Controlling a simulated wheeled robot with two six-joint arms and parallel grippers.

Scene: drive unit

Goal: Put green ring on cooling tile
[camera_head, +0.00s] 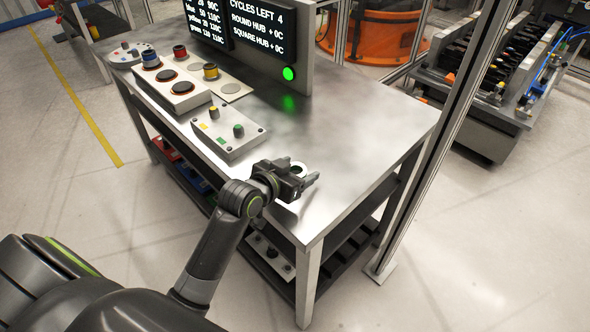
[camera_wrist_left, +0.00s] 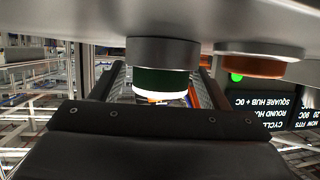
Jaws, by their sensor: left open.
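My left gripper (camera_head: 305,178) is open over the near right part of the metal table. In the left wrist view, which is upside down, the green ring (camera_wrist_left: 161,83) sits on a silver round hub (camera_wrist_left: 163,50), between the two open fingers. A gap shows at each side of it. In the head view the gripper mostly hides the ring; only a pale round top (camera_head: 298,167) shows. A pale flat tile (camera_head: 231,88) with a round disc mark, seemingly the cooling tile, lies farther left and carries the yellow ring (camera_head: 210,71). My right gripper is not in view.
A knob panel (camera_head: 228,133) lies between gripper and tile. A display (camera_head: 250,35) rises at the back. The table's right side is clear.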

